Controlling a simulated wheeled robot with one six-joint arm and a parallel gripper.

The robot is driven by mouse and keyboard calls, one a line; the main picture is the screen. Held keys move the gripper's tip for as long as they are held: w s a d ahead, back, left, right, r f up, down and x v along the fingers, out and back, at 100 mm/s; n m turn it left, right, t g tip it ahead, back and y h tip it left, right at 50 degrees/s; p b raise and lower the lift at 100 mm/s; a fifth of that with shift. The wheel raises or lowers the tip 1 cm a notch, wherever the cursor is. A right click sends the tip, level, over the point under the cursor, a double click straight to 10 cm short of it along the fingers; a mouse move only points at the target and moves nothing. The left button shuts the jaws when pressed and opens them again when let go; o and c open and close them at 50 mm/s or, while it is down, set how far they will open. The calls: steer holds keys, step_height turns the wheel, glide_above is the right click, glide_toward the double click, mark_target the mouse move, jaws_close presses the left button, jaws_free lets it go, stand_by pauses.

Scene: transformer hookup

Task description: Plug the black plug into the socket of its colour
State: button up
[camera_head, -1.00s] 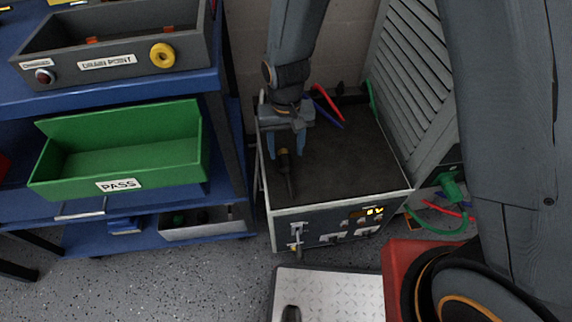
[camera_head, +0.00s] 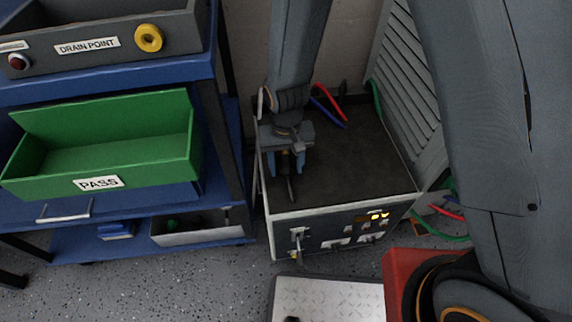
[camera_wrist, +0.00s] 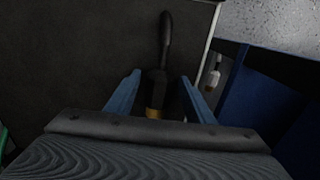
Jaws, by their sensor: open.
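A slim black piece with a brass-coloured band, which looks like the black plug (camera_head: 291,188), is over the dark top of the transformer box (camera_head: 350,165), near its front left. It also shows in the wrist view (camera_wrist: 166,45). My gripper (camera_head: 286,166) is open, pointing down over the box. In the wrist view its blue fingers (camera_wrist: 159,100) stand on either side of the plug's banded end, with gaps visible. I cannot tell whether the plug lies flat. I cannot make out a black socket.
Red and blue cables (camera_head: 328,105) lie at the box's back edge. A green cable (camera_head: 440,232) hangs at the right. The front panel (camera_head: 345,230) has a yellow display and a lever. A blue cart (camera_head: 222,130) with a green bin (camera_head: 100,160) stands close on the left.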

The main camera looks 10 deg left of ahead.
mark_target(286, 165)
steer(key=c, duration=0.9)
steer(key=shift+r+p, duration=3)
